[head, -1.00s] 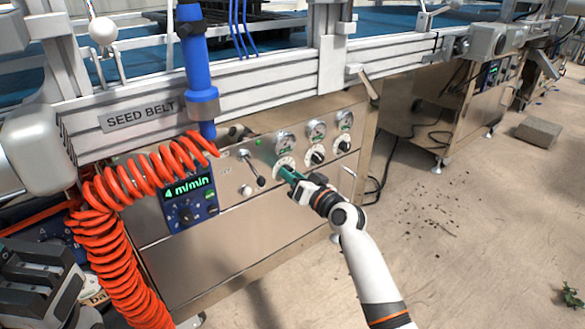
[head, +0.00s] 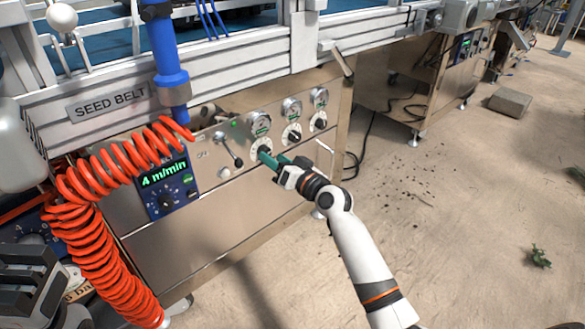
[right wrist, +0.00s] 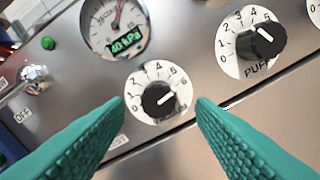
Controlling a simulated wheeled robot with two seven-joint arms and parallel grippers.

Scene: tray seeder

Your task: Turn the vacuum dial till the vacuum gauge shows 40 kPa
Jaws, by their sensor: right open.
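In the head view the gauge (head: 258,121) sits above the dial (head: 258,146). My right gripper (head: 266,158) is open at the dial; in the right wrist view its green fingers stand either side of the knob with gaps, apart from it. My left gripper (head: 28,290) shows partly at the lower left, its opening unclear.
The puff dial (right wrist: 255,42) is to the right of the vacuum dial. A lever switch (head: 230,150) is to the left. A blue speed box (head: 166,186) reads 4 m/min. An orange coiled hose (head: 95,250) hangs at left. Open floor lies to the right.

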